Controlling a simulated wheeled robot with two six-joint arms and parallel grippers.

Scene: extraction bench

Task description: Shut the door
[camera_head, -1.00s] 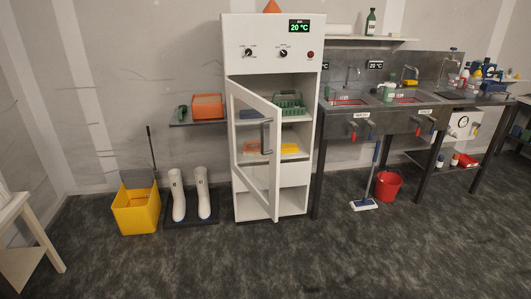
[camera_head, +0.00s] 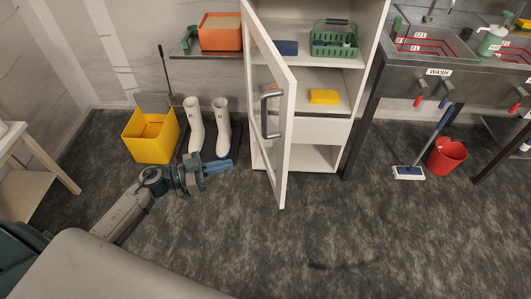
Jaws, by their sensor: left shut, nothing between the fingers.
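The white cabinet door (camera_head: 287,150) stands open, swung out towards me, with a glass panel and a grey vertical handle (camera_head: 265,114). It is hinged on the cabinet's left side. The white cabinet (camera_head: 366,60) behind it shows its shelves through the opening. My left gripper (camera_head: 231,164) is shut and empty, left of the door and lower in the picture than the handle, apart from the door. My right gripper is not in view.
Inside the cabinet are a green basket (camera_head: 335,42) and a yellow item (camera_head: 324,97). White boots (camera_head: 222,127) and a yellow bucket (camera_head: 150,146) stand left of the cabinet. The floor in front is clear.

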